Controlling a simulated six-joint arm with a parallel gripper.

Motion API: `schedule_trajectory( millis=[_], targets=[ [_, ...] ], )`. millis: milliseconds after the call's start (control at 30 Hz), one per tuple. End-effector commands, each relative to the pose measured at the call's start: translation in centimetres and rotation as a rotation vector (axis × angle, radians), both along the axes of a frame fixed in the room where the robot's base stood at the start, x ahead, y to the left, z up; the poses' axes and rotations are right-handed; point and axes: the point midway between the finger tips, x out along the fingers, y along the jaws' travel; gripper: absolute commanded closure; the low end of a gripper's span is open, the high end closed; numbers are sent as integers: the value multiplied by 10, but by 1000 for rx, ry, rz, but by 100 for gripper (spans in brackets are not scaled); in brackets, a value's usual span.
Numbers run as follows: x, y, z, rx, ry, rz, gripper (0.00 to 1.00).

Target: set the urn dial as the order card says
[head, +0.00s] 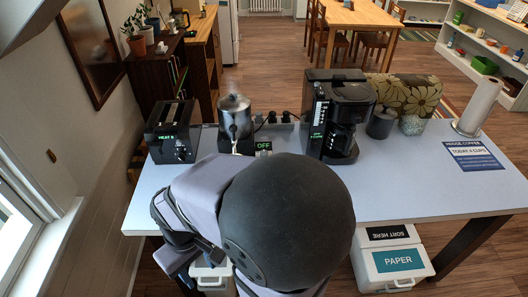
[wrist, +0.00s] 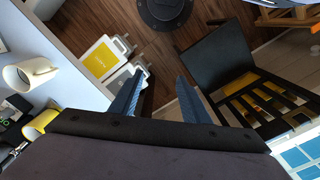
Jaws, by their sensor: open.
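The order card (head: 474,160) lies at the right end of the table and reads "HOUSE COFFEE TODAY 4 CUPS". A black coffee machine (head: 345,90) stands at the back middle; its small display reads "OFF" above a line about cups. A steaming steel pot (head: 235,117) stands left of it, by a box display (head: 264,147) reading "OFF". I cannot tell for sure which one is the urn; no dial is clear, and my arm covers the area in front of the pot. My gripper (wrist: 160,76) is open and empty in the wrist view; in the head view it is hidden.
A black toaster-like appliance (head: 172,138) reading "HEAT" stands at the back left. A paper towel roll (head: 479,104) and a dark canister (head: 381,122) are on the right. The table's right front is clear. A white mug (wrist: 30,74) and yellow mug (wrist: 40,124) show in the wrist view.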

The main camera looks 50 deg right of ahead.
Motion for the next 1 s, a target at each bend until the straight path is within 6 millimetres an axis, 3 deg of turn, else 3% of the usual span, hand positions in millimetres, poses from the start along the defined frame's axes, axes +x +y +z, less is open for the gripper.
schedule_trajectory(
  millis=[433, 567, 667, 767, 1000],
  targets=[
    [1, -1, -1, -1, -2, 2, 57],
    [11, -9, -9, -18, -28, 39, 57],
    [32, -28, -22, -57, -80, 117, 57],
    [62, -59, -38, -128, -154, 245, 57],
    [145, -171, -66, -451, -297, 703, 57]
  ],
)
